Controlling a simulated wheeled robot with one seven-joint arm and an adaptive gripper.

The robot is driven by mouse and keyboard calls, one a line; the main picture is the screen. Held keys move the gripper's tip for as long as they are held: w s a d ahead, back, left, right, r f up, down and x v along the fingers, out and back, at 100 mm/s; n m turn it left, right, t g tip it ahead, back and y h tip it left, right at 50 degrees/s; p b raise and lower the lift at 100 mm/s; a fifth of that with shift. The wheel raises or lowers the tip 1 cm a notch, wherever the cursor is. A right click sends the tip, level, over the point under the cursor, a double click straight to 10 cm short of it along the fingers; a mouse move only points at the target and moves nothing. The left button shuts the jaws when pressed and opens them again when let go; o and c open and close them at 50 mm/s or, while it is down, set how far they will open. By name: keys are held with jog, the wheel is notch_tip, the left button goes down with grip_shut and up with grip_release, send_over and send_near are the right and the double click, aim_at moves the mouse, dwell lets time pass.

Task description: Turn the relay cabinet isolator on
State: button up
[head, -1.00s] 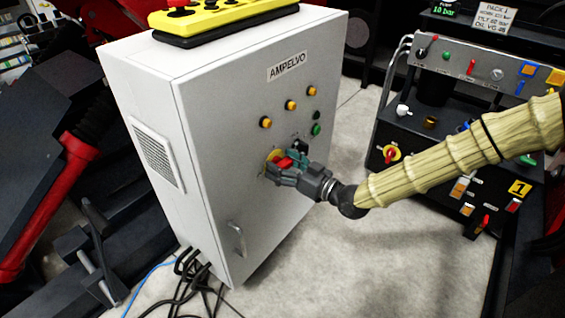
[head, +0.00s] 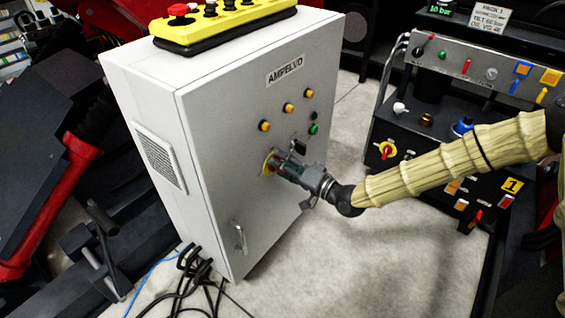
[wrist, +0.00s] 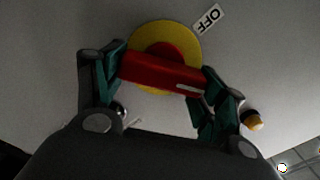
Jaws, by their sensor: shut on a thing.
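The yellow plate also shows in the head view (head: 267,163), where my gripper hides most of the handle. My gripper (wrist: 163,79) is shut on the handle, with one green-padded finger at each end of the bar. The bar lies nearly level in the wrist view, tilted slightly down to the right, with a white mark near its right end. An OFF label (wrist: 208,18) sits beyond the plate's upper right.
Amber lamps (head: 288,108) and a green button (head: 314,129) are above and right of the isolator. A door handle (head: 239,236) is below. A yellow pendant (head: 215,22) lies on the cabinet top. A control rack (head: 450,60) stands right. Cables (head: 200,280) lie on the floor.

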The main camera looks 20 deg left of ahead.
jog(key=m, duration=0.5)
jog(key=shift+w+f+m, duration=0.1)
jog(key=shift+f+m, duration=0.15)
jog(key=shift+m, duration=0.05)
dwell(0.4)
jog(key=o, duration=1)
jog(key=shift+d, duration=0.1)
jog(key=v, duration=1.2)
